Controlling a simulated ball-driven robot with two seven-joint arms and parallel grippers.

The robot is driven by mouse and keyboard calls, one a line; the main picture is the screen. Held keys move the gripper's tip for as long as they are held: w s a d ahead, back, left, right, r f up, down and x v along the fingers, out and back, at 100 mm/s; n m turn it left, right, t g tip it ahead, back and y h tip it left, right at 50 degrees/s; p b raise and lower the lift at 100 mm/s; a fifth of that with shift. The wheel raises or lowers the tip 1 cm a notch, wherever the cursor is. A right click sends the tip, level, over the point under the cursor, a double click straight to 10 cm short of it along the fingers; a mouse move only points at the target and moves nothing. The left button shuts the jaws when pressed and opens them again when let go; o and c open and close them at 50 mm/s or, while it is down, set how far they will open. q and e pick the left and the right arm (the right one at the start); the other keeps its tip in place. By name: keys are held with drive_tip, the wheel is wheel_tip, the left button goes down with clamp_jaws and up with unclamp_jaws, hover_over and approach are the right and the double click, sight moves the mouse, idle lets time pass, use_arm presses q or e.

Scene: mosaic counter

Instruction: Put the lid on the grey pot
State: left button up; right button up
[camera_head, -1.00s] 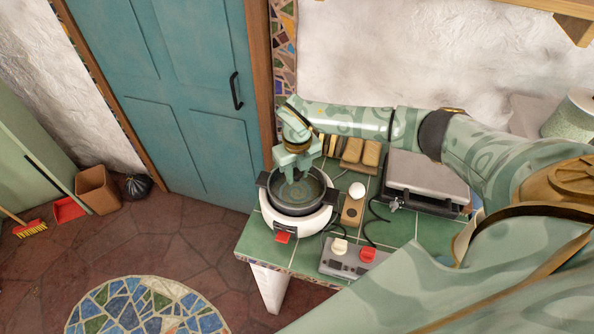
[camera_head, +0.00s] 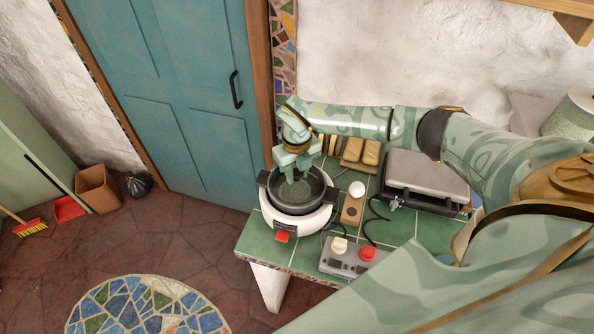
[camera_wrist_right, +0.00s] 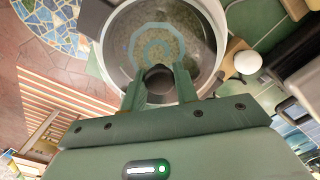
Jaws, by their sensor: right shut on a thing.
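The dark grey pot (camera_head: 300,209), with two black side handles, sits on the white cooker body at the counter's left end. One handle also shows in the right wrist view (camera_wrist_right: 94,17). My right gripper (camera_head: 292,180) points down over the pot's mouth. In the right wrist view its fingers (camera_wrist_right: 158,84) are shut on the dark knob of a round see-through lid (camera_wrist_right: 192,50). The lid is over the pot's mouth, roughly level. Its edge is hard to make out, and I cannot tell whether it rests on the rim. My left gripper is not in view.
A grey box with a white and a red knob (camera_head: 352,257) stands at the counter's front. A wooden block with a white ball-like top (camera_head: 356,190) stands close right of the pot. Bread-like pieces (camera_head: 361,153) and a grey grill (camera_head: 427,178) are behind and right.

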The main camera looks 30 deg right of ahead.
drive_tip(key=shift+f, duration=0.3)
idle(0.5)
drive_tip(key=o, duration=1.6)
drive_tip(key=shift+r, duration=0.1)
wheel_tip(320, 180, up, 7)
drive_tip(key=p, duration=0.6)
drive_tip(key=shift+p, duration=0.3)
drive_tip(key=shift+s+f, duration=0.1)
drive_tip(key=shift+f, duration=0.1)
